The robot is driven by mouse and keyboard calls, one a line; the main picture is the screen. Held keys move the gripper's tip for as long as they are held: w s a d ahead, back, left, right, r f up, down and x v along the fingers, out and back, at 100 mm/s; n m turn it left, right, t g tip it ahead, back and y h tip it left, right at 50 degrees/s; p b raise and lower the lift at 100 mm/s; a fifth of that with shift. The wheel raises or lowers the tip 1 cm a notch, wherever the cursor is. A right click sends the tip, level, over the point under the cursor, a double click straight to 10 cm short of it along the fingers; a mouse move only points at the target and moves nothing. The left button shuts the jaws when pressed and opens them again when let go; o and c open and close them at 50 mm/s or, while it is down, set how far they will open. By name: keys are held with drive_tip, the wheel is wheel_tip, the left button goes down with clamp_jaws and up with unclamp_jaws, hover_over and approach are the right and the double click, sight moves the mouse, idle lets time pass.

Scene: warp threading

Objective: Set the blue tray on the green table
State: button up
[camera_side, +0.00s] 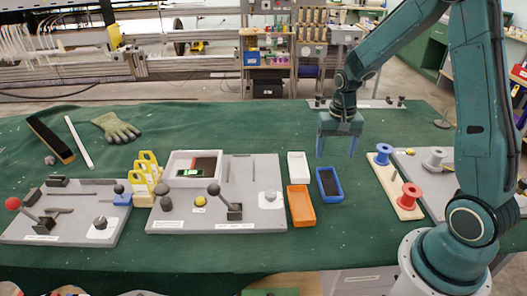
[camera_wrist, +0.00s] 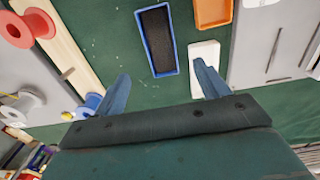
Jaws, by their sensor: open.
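The blue tray (camera_side: 329,184) is a small open box with a dark inside, and it lies flat on the green table (camera_side: 230,258). In the wrist view the blue tray (camera_wrist: 176,70) shows ahead of the fingertips, between their lines. My gripper (camera_side: 336,156) is open and points down, above the table just behind the tray. In the wrist view both blue fingers of my gripper (camera_wrist: 163,84) are spread apart with nothing between them. The fingers look apart from the tray.
An orange tray (camera_side: 301,205) and a white tray (camera_side: 298,166) lie left of the blue tray. A wooden board (camera_side: 408,210) with red and blue spools (camera_side: 383,153) stands to its right. A grey panel (camera_side: 217,215) with knobs lies further left. Green cloth is bare in front.

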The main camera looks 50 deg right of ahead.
drive_tip(key=shift+r, duration=0.7)
drive_tip(key=s+a+r+n+t, duration=0.1)
drive_tip(key=s+a+r+n, duration=0.1)
drive_tip(key=s+a+r, duration=0.3)
drive_tip(key=s+a+r+n+t, duration=0.1)
drive_tip(key=a+r+n+t, duration=0.15)
drive_tip(key=r, duration=0.55)
drive_tip(key=s+a+r+n+t, duration=0.1)
drive_tip(key=s+a+r+n, duration=0.1)
drive_tip(key=s, duration=0.3)
drive_tip(key=s+a+r+n+t, duration=0.1)
drive_tip(key=s+a+r+n, duration=0.1)
drive_tip(key=s, duration=0.4)
drive_tip(key=a+r, duration=0.1)
drive_tip(key=a, duration=0.1)
drive_tip(key=shift+a, duration=0.3)
